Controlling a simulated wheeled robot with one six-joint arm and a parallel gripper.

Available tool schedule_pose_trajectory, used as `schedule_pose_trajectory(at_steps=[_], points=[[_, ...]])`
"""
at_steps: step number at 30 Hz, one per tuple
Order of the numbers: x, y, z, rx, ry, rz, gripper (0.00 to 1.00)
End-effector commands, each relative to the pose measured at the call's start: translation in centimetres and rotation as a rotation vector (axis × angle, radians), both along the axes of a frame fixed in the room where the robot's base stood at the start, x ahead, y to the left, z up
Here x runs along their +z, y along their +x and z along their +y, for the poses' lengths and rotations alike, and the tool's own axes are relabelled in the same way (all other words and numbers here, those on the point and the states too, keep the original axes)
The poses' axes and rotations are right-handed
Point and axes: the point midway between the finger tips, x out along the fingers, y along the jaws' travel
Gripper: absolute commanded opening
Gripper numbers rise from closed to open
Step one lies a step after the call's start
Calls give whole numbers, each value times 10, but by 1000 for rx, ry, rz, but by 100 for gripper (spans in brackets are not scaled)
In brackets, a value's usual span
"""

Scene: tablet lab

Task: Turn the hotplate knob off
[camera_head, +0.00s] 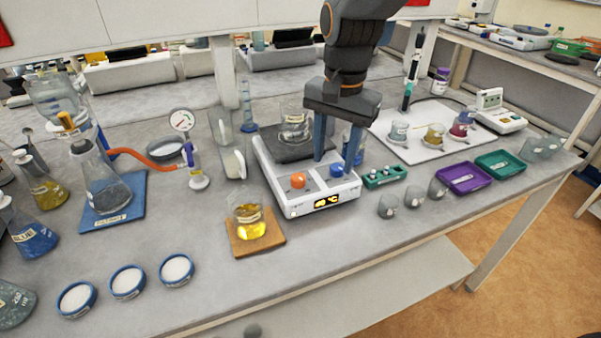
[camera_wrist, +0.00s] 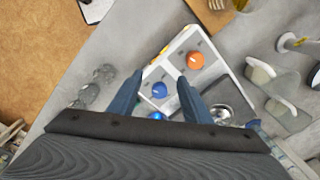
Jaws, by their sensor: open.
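The white hotplate (camera_head: 310,207) stands mid-bench with a lit amber display (camera_head: 327,201) on its front; its digits are hard to read. An orange knob (camera_head: 298,180) is on the left of its panel and a blue knob (camera_head: 337,170) on the right. The wrist view also shows the orange knob (camera_wrist: 195,60) and the blue knob (camera_wrist: 159,90). My gripper (camera_head: 336,163) is open over the panel, pointing down, its fingers on either side of the blue knob. In the wrist view, my gripper (camera_wrist: 160,78) has the blue knob between its fingers. I cannot tell whether they touch it.
A glass beaker (camera_head: 294,127) sits on the dark heating plate behind the panel. A beaker of yellow liquid (camera_head: 250,230) stands on a brown mat at front left. A green rack (camera_head: 384,177) and small grey cups (camera_head: 388,206) are close on the right.

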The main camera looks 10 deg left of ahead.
Motion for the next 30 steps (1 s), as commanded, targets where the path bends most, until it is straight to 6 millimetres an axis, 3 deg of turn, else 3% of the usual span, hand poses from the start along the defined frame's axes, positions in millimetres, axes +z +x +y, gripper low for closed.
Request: schedule_pose_trajectory(at_steps=[1, 3, 7, 11, 22, 30], points=[[5, 1, 25, -20, 2, 7, 44], [13, 1, 47, -58, 3, 16, 44], [20, -2, 69, -101, 1, 29, 44], [12, -3, 73, -113, -1, 32, 44], [-42, -2, 73, -112, -1, 33, 44], [-56, -1, 74, -111, 1, 29, 44]])
